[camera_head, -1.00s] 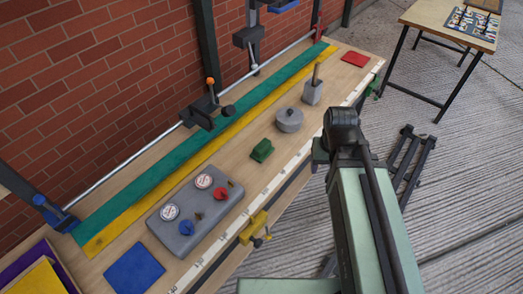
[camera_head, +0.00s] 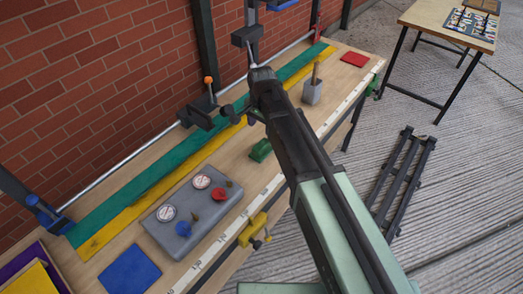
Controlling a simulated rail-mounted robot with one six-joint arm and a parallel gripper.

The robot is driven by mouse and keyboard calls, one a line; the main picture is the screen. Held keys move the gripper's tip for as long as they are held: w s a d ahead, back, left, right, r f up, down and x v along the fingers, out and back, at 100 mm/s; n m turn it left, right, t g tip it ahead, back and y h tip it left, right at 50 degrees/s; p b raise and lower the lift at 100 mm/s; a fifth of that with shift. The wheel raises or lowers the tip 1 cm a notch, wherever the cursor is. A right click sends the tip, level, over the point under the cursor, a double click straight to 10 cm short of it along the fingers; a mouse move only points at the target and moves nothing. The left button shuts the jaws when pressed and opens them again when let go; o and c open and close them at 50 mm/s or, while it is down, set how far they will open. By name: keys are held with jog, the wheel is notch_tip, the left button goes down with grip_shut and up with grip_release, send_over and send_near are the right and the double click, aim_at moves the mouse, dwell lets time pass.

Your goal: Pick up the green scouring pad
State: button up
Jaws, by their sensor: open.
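The green scouring pad (camera_head: 261,150) looks like a small dark green block. It lies on the wooden workbench, right of the yellow strip and just left of my arm. My arm reaches across the bench from the lower right. My gripper (camera_head: 250,111) is at the far end of the arm, over the yellow strip and farther back than the pad. It is open and apart from the pad. Its fingers are small and partly hidden by the wrist.
A grey panel with dials (camera_head: 192,212) and a blue square (camera_head: 130,272) lie nearer. A grey block with an upright handle (camera_head: 312,92) and a red square (camera_head: 354,59) lie farther back. A black clamp (camera_head: 203,108) stands at the wall-side rail.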

aim_at(261, 144)
notch_tip(261, 144, down, 11)
jog(key=b, duration=1.1)
jog(key=shift+f, duration=0.15)
jog(key=shift+r, duration=0.25)
jog(key=c, duration=1.1)
notch_tip(261, 144, up, 20)
jog(key=p, duration=2)
